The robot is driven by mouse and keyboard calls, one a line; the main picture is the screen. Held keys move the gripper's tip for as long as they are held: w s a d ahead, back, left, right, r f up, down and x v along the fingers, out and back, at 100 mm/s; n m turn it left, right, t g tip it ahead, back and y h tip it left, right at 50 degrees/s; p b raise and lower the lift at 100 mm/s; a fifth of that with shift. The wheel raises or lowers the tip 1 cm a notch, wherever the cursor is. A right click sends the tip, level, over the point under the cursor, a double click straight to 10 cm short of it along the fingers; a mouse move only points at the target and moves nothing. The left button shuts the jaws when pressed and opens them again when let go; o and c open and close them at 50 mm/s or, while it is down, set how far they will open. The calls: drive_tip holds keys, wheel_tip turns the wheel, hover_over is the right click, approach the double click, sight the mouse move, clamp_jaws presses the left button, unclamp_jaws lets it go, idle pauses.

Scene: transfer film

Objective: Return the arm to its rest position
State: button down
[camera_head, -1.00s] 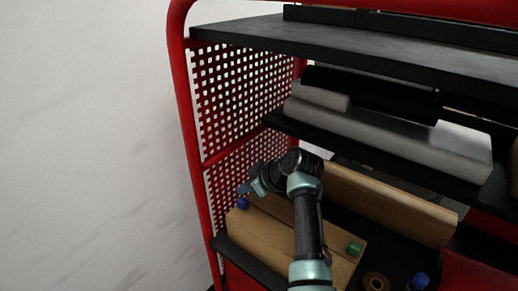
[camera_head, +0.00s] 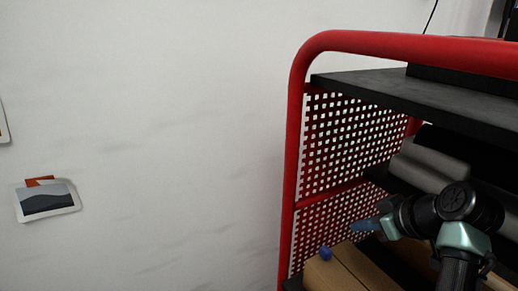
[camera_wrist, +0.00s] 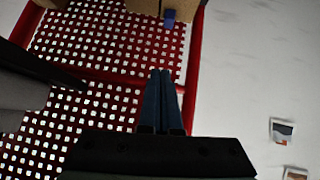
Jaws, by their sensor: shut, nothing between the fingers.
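My arm reaches up at the lower right of the head view, bent at a black and teal joint. My gripper (camera_head: 364,226) points left in front of the red perforated side panel of the cart. In the wrist view my gripper (camera_wrist: 160,73) shows as two dark blue fingers lying together, with nothing between them. The fingers appear over the perforated panel (camera_wrist: 105,35), and I cannot tell how far they are from it.
The red cart (camera_head: 293,190) fills the right side, with a dark top shelf (camera_head: 400,90) and grey rolls (camera_head: 430,165) below. A cardboard box (camera_head: 335,275) with a blue cap (camera_head: 325,253) sits low. Pictures (camera_head: 47,200) hang on the white wall; space left of the cart is clear.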

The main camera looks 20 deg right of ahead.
drive_tip(key=w+a+r+t+h, duration=0.1)
drive_tip(key=w+a+r, duration=0.1)
drive_tip(key=a+r, duration=0.1)
drive_tip(key=w+a+r+t, duration=0.1)
drive_tip(key=w+a+r, duration=0.2)
drive_tip(key=r, duration=0.1)
drive_tip(key=w+a+r+t+h, duration=0.1)
drive_tip(key=w+a+r+t, duration=0.1)
drive_tip(key=w+a+r, duration=0.1)
drive_tip(key=shift+a+r+h, duration=0.3)
drive_tip(key=shift+r, duration=0.35)
drive_tip(key=s+a+r+m+t+y, duration=0.1)
drive_tip(key=s+a+r+t, duration=0.3)
drive_tip(key=a+r, duration=0.7)
drive_tip(key=s+a+r+t, duration=0.2)
drive_tip(key=a+r+t, duration=0.4)
drive_tip(key=a+r, duration=0.5)
drive_tip(key=s+a+r+t+y, duration=0.1)
drive_tip(key=s+a+r+t, duration=0.1)
drive_tip(key=s, duration=0.3)
drive_tip(key=s+a+r+t+y, duration=0.1)
drive_tip(key=s+a+r+t, duration=0.1)
drive_tip(key=s+a+r, duration=0.2)
drive_tip(key=shift+s+a+r, duration=0.25)
drive_tip(key=shift+s+a, duration=0.15)
drive_tip(key=shift+s, duration=0.35)
